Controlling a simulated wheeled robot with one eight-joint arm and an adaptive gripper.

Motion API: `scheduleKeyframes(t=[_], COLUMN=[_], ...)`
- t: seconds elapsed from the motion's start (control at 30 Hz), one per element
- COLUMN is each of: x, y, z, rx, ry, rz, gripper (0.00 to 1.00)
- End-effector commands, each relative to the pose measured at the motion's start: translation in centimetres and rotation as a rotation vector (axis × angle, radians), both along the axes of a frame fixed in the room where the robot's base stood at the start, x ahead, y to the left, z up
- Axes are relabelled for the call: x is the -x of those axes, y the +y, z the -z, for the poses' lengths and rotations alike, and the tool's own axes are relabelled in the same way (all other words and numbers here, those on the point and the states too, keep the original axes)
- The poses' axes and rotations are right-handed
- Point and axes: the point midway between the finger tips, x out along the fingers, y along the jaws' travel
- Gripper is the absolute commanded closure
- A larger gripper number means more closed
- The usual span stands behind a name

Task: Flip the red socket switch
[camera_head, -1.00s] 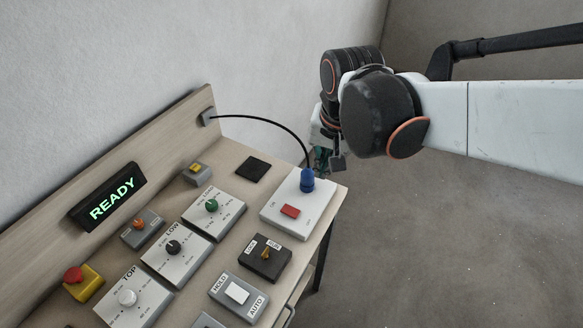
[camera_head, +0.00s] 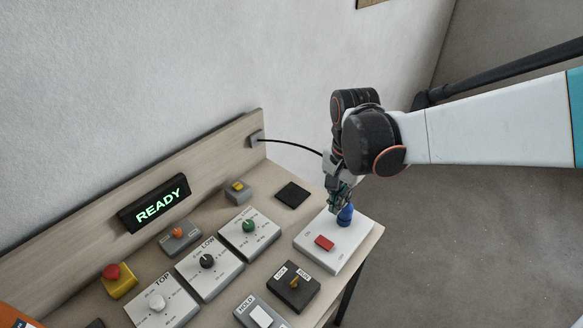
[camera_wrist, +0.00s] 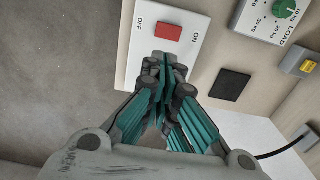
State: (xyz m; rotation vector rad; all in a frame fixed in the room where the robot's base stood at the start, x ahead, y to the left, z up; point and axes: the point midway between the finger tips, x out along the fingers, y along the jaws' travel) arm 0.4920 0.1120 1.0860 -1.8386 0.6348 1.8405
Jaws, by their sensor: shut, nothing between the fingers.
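The red socket switch (camera_head: 324,243) is a small red rocker on a white socket box (camera_head: 352,258) at the right end of the bench. A blue plug (camera_head: 345,215) with a black cable stands in the box, partly hidden by my gripper. In the wrist view the red switch (camera_wrist: 168,32) lies between the OFF and ON labels, just beyond my fingertips.
A black square pad (camera_head: 292,194) lies behind the box. Knob panels (camera_head: 249,233), a yellow-button box (camera_head: 238,190) and a black key-switch box (camera_head: 293,287) stand to the left and front. A lit READY sign (camera_head: 155,204) leans at the back. Open floor lies right.

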Motion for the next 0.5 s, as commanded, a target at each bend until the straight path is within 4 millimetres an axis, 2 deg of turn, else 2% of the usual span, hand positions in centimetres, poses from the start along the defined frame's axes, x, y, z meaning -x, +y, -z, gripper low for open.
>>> scheduleKeyframes(t=[0.13,0.23,0.5], x=[0.0,-0.1,-0.1], y=[0.1,0.1,0.1], z=[0.7,1.9,7.2], rx=[0.000,0.000,-0.001], ry=[0.000,0.000,-0.001], rz=[-0.001,-0.001,-0.001], gripper=[1.00,1.00,1.00])
